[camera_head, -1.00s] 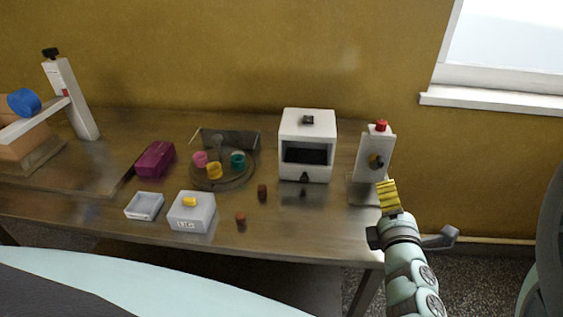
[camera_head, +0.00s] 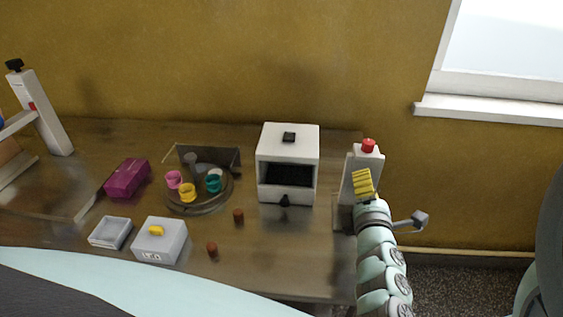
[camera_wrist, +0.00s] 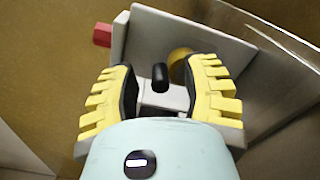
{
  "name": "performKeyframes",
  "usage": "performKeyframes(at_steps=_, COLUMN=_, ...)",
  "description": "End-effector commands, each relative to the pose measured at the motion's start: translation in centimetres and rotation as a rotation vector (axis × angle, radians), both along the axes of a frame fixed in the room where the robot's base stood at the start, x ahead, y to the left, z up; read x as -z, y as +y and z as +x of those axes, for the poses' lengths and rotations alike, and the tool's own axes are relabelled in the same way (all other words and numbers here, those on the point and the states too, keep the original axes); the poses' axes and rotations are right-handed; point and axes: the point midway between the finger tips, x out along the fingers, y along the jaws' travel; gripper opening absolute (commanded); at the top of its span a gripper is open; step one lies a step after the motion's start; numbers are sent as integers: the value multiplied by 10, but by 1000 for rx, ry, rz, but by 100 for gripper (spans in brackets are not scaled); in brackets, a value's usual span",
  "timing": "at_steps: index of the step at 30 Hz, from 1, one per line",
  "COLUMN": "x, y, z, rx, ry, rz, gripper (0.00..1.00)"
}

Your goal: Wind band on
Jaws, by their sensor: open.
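A white upright unit (camera_head: 369,159) with a red knob (camera_head: 368,145) on top stands at the right end of the table. My gripper (camera_head: 363,184) is in front of it and hides much of its front. In the wrist view the unit's grey-white plate (camera_wrist: 150,43) lies ahead, with the red knob (camera_wrist: 102,35) at its left end. My yellow-padded gripper (camera_wrist: 160,77) is open. A black crank-like peg (camera_wrist: 160,74) shows between the fingers, with no clear contact. A brass-coloured round part (camera_wrist: 180,58) is partly hidden behind the right finger.
A white box with a dark opening (camera_head: 288,142) stands left of the unit. Further left are a round tray (camera_head: 200,206) with coloured cups, a magenta box (camera_head: 127,178), a grey scale (camera_head: 160,245) and a shallow dish (camera_head: 110,232). Brown pieces (camera_head: 238,216) lie near the middle.

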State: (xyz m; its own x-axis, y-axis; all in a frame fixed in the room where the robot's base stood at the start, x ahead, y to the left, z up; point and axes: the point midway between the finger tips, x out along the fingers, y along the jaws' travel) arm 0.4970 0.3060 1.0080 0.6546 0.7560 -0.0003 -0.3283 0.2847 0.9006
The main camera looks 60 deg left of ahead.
Motion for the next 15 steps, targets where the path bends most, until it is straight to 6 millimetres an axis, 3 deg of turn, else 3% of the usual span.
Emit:
performKeyframes(at_steps=2, x=0, y=1, z=-1, rx=-3, ry=0, rz=0, gripper=47)
performKeyframes(at_steps=15, x=0, y=0, z=0, rx=-1, ry=0, rz=0, gripper=1)
